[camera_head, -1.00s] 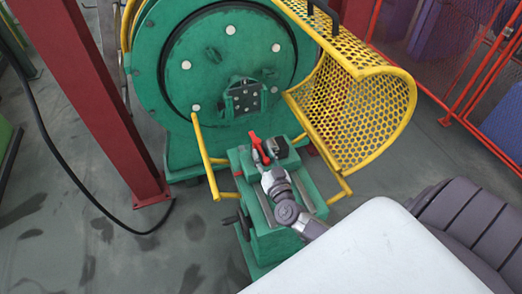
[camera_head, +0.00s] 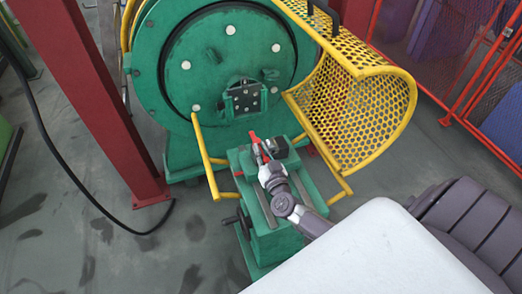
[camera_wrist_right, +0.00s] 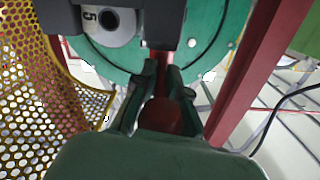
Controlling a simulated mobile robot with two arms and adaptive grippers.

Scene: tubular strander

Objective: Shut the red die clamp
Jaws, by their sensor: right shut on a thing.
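The red die clamp (camera_head: 253,136) is on top of the green stand, its red tip showing in the head view just past my fingertips. My right gripper (camera_head: 259,152) reaches in over the stand from the lower right. In the right wrist view the red clamp part (camera_wrist_right: 161,115) lies between the two fingers of my right gripper (camera_wrist_right: 163,80), which are shut on it. The dark die block (camera_head: 277,147) sits just right of the fingers, and in the right wrist view its round die face marked 5 (camera_wrist_right: 112,22) shows. My left gripper is not in view.
The green stand (camera_head: 281,244) is in front of the big green disc (camera_head: 213,48). A yellow perforated guard (camera_head: 362,100) stands open at the right, close to the stand. A yellow bar (camera_head: 206,155) is to the left. A red column (camera_head: 105,95) rises further left.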

